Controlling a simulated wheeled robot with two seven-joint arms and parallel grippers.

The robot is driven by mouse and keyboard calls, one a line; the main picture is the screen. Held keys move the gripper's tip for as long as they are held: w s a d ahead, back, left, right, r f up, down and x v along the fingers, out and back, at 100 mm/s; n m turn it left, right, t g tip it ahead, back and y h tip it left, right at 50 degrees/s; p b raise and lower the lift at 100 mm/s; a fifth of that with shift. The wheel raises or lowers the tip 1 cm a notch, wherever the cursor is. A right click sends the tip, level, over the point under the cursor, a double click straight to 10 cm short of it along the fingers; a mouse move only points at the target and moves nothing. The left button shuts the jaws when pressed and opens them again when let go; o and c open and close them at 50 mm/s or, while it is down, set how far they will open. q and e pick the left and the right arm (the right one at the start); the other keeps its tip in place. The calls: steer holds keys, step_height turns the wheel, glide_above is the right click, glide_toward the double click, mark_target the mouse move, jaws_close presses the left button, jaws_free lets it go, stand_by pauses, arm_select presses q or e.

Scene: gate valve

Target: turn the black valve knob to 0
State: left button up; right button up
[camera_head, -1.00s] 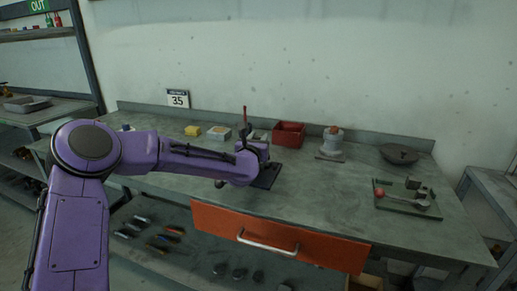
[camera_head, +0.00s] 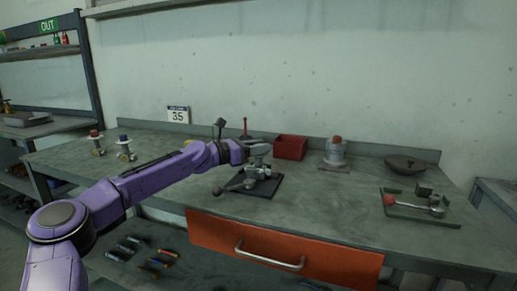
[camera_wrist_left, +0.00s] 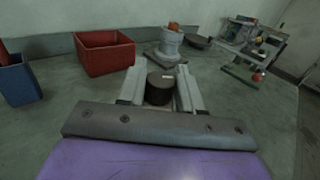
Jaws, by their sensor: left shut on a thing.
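The black valve knob (camera_wrist_left: 160,88) is a short dark cylinder with a small pale mark on top; its reading is too small to make out. My left gripper (camera_wrist_left: 158,80) is shut on it, one pale finger on each side. In the head view, the left gripper (camera_head: 260,150) is above the grey valve body (camera_head: 256,172), which stands on a dark square plate (camera_head: 265,188). The knob is hidden by the gripper there. A grey lever (camera_head: 232,187) sticks out at the valve's lower left. My right gripper is not in view.
A red bin (camera_head: 290,147) stands behind the valve. A grey fitting with an orange top (camera_head: 335,150) stands right of it. The front middle of the bench is clear.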

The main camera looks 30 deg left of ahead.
arm_select(q)
steer(key=shift+m+g+h+p, duration=0.5)
steer(key=shift+m+g+h, duration=0.15)
steer(key=shift+h, duration=0.25)
steer(key=shift+d, duration=0.1)
steer(key=o, duration=1)
steer(key=p+v, duration=0.1)
steer(key=v, duration=0.9)
steer(key=shift+s+f+p, duration=0.1)
steer(key=shift+p, duration=0.25)
